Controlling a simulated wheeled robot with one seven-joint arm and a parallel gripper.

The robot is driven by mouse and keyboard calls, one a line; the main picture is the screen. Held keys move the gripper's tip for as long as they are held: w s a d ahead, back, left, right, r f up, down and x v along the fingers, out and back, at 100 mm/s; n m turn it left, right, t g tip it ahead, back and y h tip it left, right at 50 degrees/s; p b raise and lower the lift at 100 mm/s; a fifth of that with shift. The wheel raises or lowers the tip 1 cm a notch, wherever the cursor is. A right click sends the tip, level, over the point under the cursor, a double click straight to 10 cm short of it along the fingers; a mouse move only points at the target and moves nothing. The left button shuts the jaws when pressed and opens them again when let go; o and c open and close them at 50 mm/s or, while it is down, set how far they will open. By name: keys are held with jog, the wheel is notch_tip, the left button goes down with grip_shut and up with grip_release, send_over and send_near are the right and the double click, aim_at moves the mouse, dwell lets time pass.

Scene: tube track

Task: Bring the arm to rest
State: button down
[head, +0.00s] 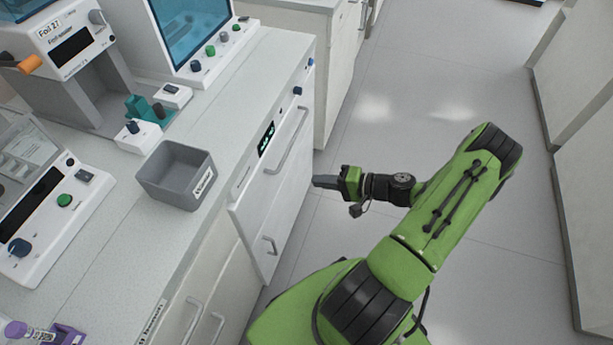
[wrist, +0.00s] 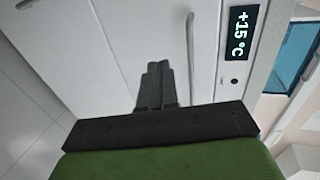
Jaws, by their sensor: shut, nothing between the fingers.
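My green arm reaches out over the floor to the right of the counter. My gripper (head: 326,181) is level with the upper cabinet front and points left toward it. In the wrist view the dark fingers of my gripper (wrist: 157,80) are together with nothing between them. Ahead of them is a white appliance door (head: 273,185) with a long grey handle (head: 289,141). The handle also shows in the wrist view (wrist: 191,50), just right of the fingers. I cannot tell the exact gap between the fingers and the door.
A grey bin (head: 176,176) stands on the counter (head: 120,215) near its edge. A purple-capped tube sits in a purple holder (head: 60,335) at the lower left. A display (wrist: 240,32) reads +15 °C. The floor (head: 375,130) behind and right of my arm is clear.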

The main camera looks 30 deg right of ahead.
jog(key=s+a+r+n+g+h+p, duration=0.2)
jog(key=a+r+n+g+h+p, duration=0.25)
jog(key=r, duration=0.75)
jog(key=s+a+r+n+g+h+p, duration=0.1)
jog(key=s+a+r+n+g+p, duration=0.15)
jog(key=a+r+n+g, duration=0.6)
jog(key=s+a+r+m+t+h+p, duration=0.1)
jog(key=s+r+t+p, duration=0.1)
jog(key=s+r, duration=0.3)
jog(key=s+a+r+m+t+h+p, duration=0.1)
jog(key=s+r+t, duration=0.4)
jog(key=r, duration=0.8)
jog(key=shift+s+a+m+h+p, duration=0.2)
jog(key=shift+s+m+h+p, duration=0.15)
jog(key=shift+h+p, duration=0.4)
jog(key=shift+r, duration=0.15)
